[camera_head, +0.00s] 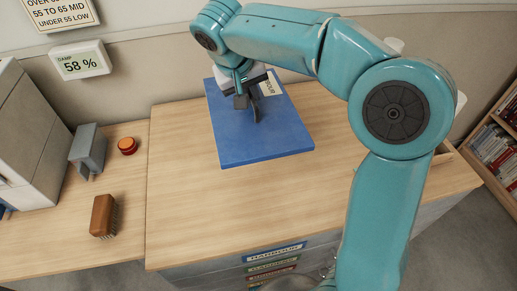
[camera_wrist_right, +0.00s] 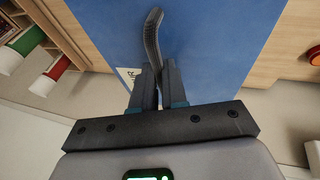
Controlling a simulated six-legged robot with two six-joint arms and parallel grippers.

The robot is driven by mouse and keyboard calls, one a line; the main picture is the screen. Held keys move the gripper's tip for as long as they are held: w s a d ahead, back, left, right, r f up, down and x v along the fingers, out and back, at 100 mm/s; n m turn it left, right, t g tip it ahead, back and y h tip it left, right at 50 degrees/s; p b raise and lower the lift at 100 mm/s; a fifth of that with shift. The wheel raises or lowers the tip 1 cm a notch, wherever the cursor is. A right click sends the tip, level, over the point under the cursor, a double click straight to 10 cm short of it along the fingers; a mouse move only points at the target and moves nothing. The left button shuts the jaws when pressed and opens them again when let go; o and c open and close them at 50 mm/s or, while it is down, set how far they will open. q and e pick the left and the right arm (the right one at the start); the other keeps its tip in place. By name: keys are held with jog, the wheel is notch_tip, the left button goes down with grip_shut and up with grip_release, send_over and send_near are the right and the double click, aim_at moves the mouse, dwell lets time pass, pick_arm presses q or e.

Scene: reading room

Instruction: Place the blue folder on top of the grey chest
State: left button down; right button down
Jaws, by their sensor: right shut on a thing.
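The blue folder (camera_head: 275,138) is a flat, thick slab with a white label at its far end. It lies flat over the wooden top (camera_head: 185,215) of the chest with the grey front (camera_head: 205,274); I cannot tell whether it touches. My right gripper (camera_head: 246,102) is over the folder's far part, shut on its dark curved handle. In the right wrist view the handle (camera_wrist_right: 152,38) stands between the closed fingers (camera_wrist_right: 153,82), with the blue folder (camera_wrist_right: 215,50) behind. My left gripper is not in view.
Left of the chest, a side surface (camera_head: 40,225) holds a brown brush (camera_head: 103,215), a grey device (camera_head: 88,150) and a red-orange button (camera_head: 127,146). A wall stands behind, with a humidity display (camera_head: 80,61). A bookshelf (camera_head: 495,145) is at right. The chest's front-left top is clear.

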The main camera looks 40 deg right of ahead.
jog(key=shift+s+d+r, duration=0.2)
jog(key=shift+s+d, duration=0.05)
jog(key=shift+d, duration=0.1)
jog(key=shift+s+d+f, duration=0.1)
jog(key=shift+d+f, duration=0.05)
jog(key=shift+f, duration=0.05)
notch_tip(320, 180, down, 19)
jog(key=shift+f+b, duration=0.1)
jog(key=shift+b, duration=1)
jog(key=shift+f, duration=0.35)
